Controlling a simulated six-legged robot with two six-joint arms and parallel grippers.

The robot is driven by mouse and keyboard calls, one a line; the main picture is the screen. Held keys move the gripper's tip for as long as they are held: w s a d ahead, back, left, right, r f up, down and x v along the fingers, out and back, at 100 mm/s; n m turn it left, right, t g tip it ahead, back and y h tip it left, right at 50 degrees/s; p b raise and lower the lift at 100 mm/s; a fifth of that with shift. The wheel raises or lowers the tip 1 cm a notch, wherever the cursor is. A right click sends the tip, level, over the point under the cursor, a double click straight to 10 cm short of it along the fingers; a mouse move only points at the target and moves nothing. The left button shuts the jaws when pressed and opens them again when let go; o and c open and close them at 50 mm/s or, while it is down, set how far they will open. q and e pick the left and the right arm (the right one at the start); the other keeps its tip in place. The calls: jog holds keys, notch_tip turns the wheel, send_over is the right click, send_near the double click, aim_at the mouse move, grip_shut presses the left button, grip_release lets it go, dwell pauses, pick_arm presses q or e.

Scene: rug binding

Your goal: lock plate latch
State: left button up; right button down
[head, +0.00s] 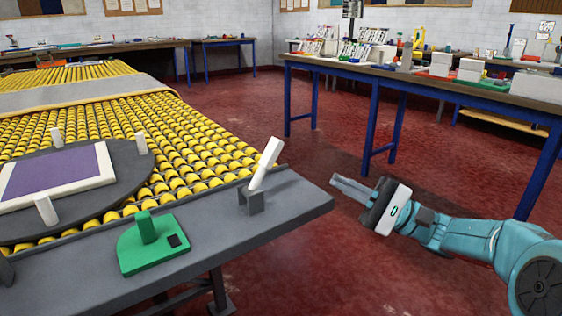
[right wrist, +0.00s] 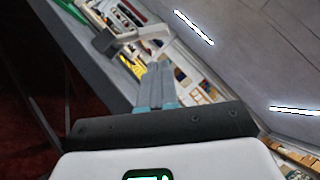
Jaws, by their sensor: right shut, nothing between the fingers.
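The latch is a white lever (head: 265,165) on a grey bracket (head: 250,198) at the right end of the grey bench edge. The lever is tilted up to the right. My right gripper (head: 336,183) is shut and empty, to the right of the latch and apart from it, just past the bench corner. In the right wrist view the fingers (right wrist: 155,77) point toward the white lever (right wrist: 150,34) and its bracket (right wrist: 104,41). The dark round plate (head: 128,172) lies on the yellow rollers, carrying a purple rug piece (head: 62,172) with white edges. My left gripper is out of view.
A green block with an upright peg (head: 150,245) sits on the grey bench edge (head: 80,275), left of the latch. White posts (head: 46,210) stand on the plate. A blue-legged table (head: 420,85) with boxes stands behind. Red floor is open between bench and table.

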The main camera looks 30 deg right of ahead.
aim_at(265, 166)
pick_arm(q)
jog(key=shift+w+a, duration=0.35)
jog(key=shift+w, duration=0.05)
pick_arm(e)
jog(key=shift+r, duration=0.15)
jog(key=p+x, duration=0.2)
jog(key=x, duration=0.2)
jog(key=p+x, duration=0.2)
jog(key=x, duration=0.3)
jog(key=shift+s+r, duration=0.1)
jog(key=shift+r, duration=0.15)
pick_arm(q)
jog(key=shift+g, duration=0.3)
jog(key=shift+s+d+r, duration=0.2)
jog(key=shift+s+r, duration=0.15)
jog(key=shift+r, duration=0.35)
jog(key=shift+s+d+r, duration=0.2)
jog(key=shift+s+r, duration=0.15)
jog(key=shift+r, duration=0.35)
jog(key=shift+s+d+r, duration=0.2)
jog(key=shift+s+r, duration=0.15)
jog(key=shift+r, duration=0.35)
pick_arm(e)
jog(key=shift+w+a, duration=0.3)
jog(key=shift+w, duration=0.05)
pick_arm(q)
jog(key=shift+p, duration=0.3)
pick_arm(e)
jog(key=shift+r, duration=0.15)
